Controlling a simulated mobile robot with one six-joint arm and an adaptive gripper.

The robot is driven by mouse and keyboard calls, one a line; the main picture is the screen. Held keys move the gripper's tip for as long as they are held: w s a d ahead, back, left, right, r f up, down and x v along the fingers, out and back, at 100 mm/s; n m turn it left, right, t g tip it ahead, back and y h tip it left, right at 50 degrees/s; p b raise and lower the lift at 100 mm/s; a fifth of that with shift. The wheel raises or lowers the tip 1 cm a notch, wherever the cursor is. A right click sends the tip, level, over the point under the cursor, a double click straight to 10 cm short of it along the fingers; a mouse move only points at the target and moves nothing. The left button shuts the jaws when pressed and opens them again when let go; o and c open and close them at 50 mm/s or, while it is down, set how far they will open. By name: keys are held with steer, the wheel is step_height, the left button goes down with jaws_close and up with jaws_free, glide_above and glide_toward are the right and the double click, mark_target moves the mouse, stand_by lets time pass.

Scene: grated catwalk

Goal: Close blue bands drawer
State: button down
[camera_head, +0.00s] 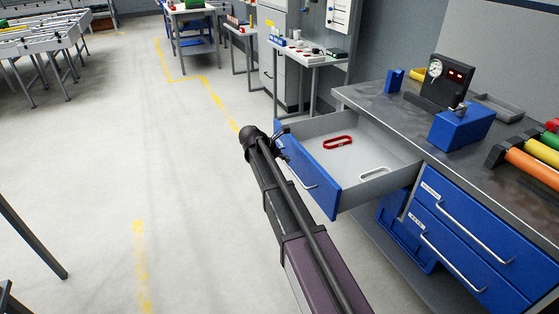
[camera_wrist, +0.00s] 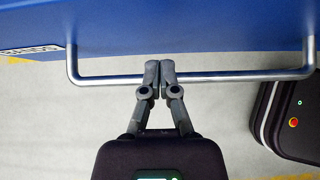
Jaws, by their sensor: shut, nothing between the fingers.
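The blue bands drawer (camera_head: 322,192) stands pulled out from the workbench, its grey tray exposed. In it lie a red oval loop (camera_head: 338,142) and a whitish oval loop (camera_head: 374,173). My gripper (camera_head: 284,131) is at the outer face of the drawer, near its far end. In the wrist view the blue front (camera_wrist: 190,25) fills the top, with an upside-down label (camera_wrist: 32,51) and a silver bar handle (camera_wrist: 230,77). My gripper (camera_wrist: 159,78) is shut and empty, its fingertips overlapping the handle's middle; I cannot tell whether they touch.
The metal workbench (camera_head: 372,101) carries a gauge box (camera_head: 443,82), a blue vise-like block (camera_head: 461,127) and coloured rolls (camera_head: 532,170). Two shut blue drawers (camera_head: 470,225) and a blue bin (camera_head: 405,236) are below.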

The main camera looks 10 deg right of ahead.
steer(key=shift+b+x, duration=0.7)
steer(key=shift+x, duration=0.65)
steer(key=shift+w+d, duration=0.1)
